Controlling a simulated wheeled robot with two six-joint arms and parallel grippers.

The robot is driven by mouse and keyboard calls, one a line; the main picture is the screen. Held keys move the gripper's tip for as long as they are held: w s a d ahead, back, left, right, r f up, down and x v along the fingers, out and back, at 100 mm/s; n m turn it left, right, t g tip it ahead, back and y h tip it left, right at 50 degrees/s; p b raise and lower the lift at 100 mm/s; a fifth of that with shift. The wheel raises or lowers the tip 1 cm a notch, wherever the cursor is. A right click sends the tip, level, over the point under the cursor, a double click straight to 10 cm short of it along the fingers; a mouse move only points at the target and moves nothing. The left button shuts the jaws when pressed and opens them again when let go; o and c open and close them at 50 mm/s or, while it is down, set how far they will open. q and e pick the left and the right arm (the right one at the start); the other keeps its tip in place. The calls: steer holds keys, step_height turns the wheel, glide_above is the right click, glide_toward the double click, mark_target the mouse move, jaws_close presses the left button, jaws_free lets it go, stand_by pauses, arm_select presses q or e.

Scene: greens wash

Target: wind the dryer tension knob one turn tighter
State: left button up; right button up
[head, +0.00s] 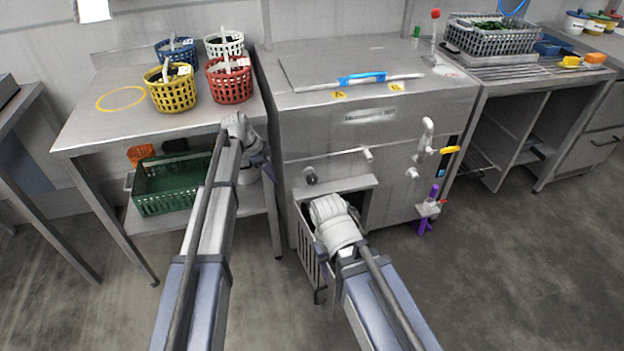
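The steel machine (375,120) stands in the middle, with a hinged lid and a blue-gripped handle bar. A dark round knob (311,175) sits low on the left of its front panel. A small pale knob (367,155) and another (411,173) sit further right. I cannot tell which is the tension knob. My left gripper (263,167) is beside the machine's left side, apart from the dark knob; its finger gap is unclear. My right gripper (322,262) is low before the machine's front opening, mostly hidden behind its wrist. Nothing shows held.
A steel table (125,125) at left bears several coloured baskets, with a green crate (170,187) on its lower shelf. A slatted bin (308,243) stands below the front opening. A purple-handled valve (430,208) juts out at right. The floor at right is clear.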

mark_target(311, 176)
arm_select(q)
steer(key=w+d, duration=0.1)
steer(key=d, duration=0.2)
steer(key=w+d, duration=0.1)
steer(key=d, duration=0.3)
steer(key=w+d, duration=0.1)
steer(key=d, duration=0.3)
steer(key=shift+w+d+f, duration=0.1)
steer(key=shift+d, duration=0.1)
steer(key=f+b, duration=0.2)
steer(key=b, duration=0.1)
steer(key=shift+d+f, duration=0.2)
steer(key=shift+f, duration=0.2)
steer(key=shift+b+x, duration=0.85)
steer(key=shift+x, duration=0.15)
steer(key=shift+d+r, duration=0.1)
steer(key=shift+d, duration=0.05)
jaws_close()
